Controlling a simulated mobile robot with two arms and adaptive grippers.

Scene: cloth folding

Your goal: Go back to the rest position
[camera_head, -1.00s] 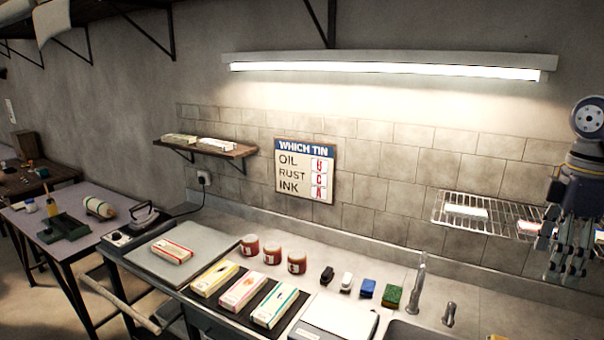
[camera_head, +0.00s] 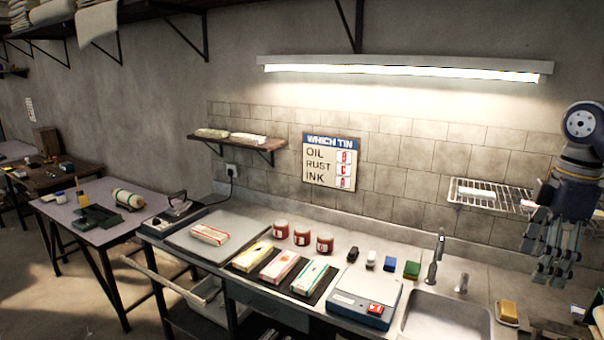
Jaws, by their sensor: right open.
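My right gripper (camera_head: 549,272) hangs at the right side of the head view, fingers pointing down. It is open, and nothing shows between its fingers. It is in front of the wire rack and to the right of the sink (camera_head: 447,318), apart from the things on the counter. My left gripper and arm are not in view. Several folded cloths in paper bands lie on the counter: one red and white bundle (camera_head: 210,234) on a grey board (camera_head: 185,240), and a yellow (camera_head: 252,254), a pink (camera_head: 279,266) and a green (camera_head: 314,276) one on a dark mat.
Three red jars (camera_head: 303,235) stand behind the mat. A scale (camera_head: 362,297) sits left of the sink and tap (camera_head: 436,258). A yellow block (camera_head: 507,312) lies right of the sink. A wire rack (camera_head: 508,201) and a wooden shelf (camera_head: 237,145) are on the wall. Open floor shows at lower left.

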